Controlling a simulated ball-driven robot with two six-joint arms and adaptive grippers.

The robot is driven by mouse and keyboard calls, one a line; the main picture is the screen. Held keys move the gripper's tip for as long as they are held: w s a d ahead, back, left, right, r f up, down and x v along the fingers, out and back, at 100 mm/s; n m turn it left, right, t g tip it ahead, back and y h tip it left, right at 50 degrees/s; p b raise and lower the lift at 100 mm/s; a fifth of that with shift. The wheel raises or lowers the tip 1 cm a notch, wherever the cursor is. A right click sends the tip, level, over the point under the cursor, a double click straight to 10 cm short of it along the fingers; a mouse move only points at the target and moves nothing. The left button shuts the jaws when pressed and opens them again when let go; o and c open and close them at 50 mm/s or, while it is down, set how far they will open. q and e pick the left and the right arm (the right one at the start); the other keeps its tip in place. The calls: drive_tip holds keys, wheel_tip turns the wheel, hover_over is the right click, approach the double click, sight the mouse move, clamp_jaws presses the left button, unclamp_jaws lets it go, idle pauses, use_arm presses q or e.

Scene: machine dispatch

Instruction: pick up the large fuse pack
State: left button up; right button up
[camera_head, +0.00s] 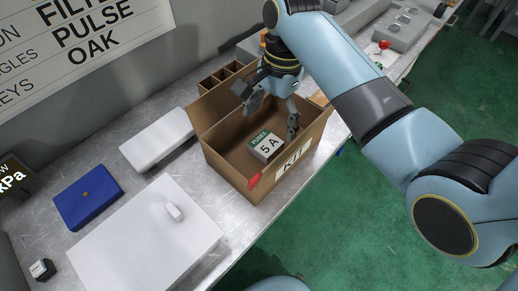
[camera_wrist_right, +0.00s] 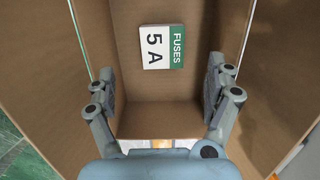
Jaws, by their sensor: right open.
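The fuse pack (camera_head: 265,146) is a small white and green box marked "FUSES 5 A". It lies on the floor of the open cardboard box marked "KIT" (camera_head: 238,182). My right gripper (camera_head: 270,112) reaches down into the box with its fingers spread, above the pack and apart from it. In the right wrist view the pack (camera_wrist_right: 163,47) lies beyond the open, empty fingers (camera_wrist_right: 160,95), between the cardboard walls (camera_wrist_right: 275,85). My left gripper is in neither view.
A divided cardboard holder (camera_head: 222,76) stands behind the box. A white case (camera_head: 158,139), a blue case (camera_head: 88,196) and a large white panel (camera_head: 135,240) lie to the left on the metal bench.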

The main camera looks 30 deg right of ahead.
sight(266, 142)
wheel_tip(266, 142, down, 3)
drive_tip(key=shift+r, duration=0.2)
drive_tip(key=shift+a+f, duration=0.1)
drive_tip(key=shift+f, duration=0.2)
drive_tip(key=shift+a+f, duration=0.15)
drive_tip(key=shift+f, duration=0.2)
drive_tip(key=f, duration=0.2)
drive_tip(key=f+p, duration=0.1)
drive_tip(key=shift+a+f, duration=0.25)
drive_tip(key=shift+a, duration=0.05)
drive_tip(key=shift+f, duration=0.4)
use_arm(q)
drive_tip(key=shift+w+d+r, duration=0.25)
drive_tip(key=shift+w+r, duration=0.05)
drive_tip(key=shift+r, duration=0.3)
use_arm(e)
drive_tip(key=shift+c, duration=0.3)
drive_tip(key=c, duration=1.2)
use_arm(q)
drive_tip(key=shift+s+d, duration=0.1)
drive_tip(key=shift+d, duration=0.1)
